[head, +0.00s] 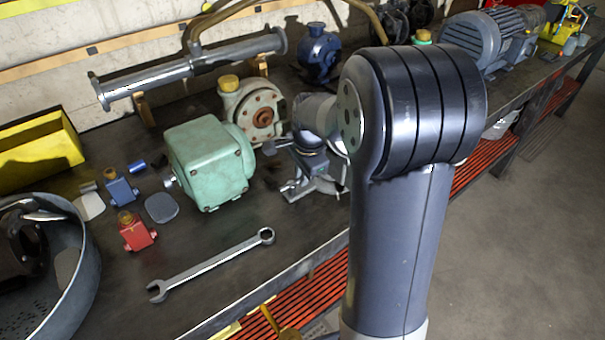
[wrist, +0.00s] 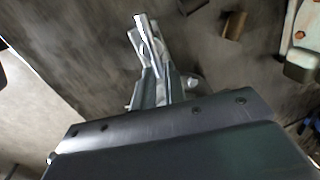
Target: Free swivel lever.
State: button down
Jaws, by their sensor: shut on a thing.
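A swivel lever appears as a slim pale metal bar (wrist: 146,38) at the top middle of the wrist view. My gripper (wrist: 152,75) is shut on it, with its fingers reaching up from the dark housing. The fingertip contact is small and blurred. In the head view, a small metal fixture (head: 325,186) stands near the bench's front edge, below my wrist. My arm covers its right side, and I cannot make out the lever there.
The bench (head: 110,270) holds a green motor (head: 208,160) left of my wrist, a flanged pump (head: 255,108), a wrench (head: 212,266), small red (head: 137,234) and blue blocks (head: 122,190), and a round metal tub (head: 85,290). A larger blue-grey motor (head: 478,42) stands at back right.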

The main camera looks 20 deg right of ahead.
jog(key=shift+w+n, duration=0.15)
jog(key=shift+n, duration=0.25)
jog(key=c, duration=1.5)
grip_release()
jog(key=shift+r, duration=0.15)
jog(key=r, duration=0.3)
jog(key=s+r, duration=0.1)
jog(key=r, duration=0.3)
jog(key=s+r, duration=0.1)
jog(key=r, duration=0.2)
jog(key=shift+d+r, duration=0.2)
jog(key=shift+d, duration=0.15)
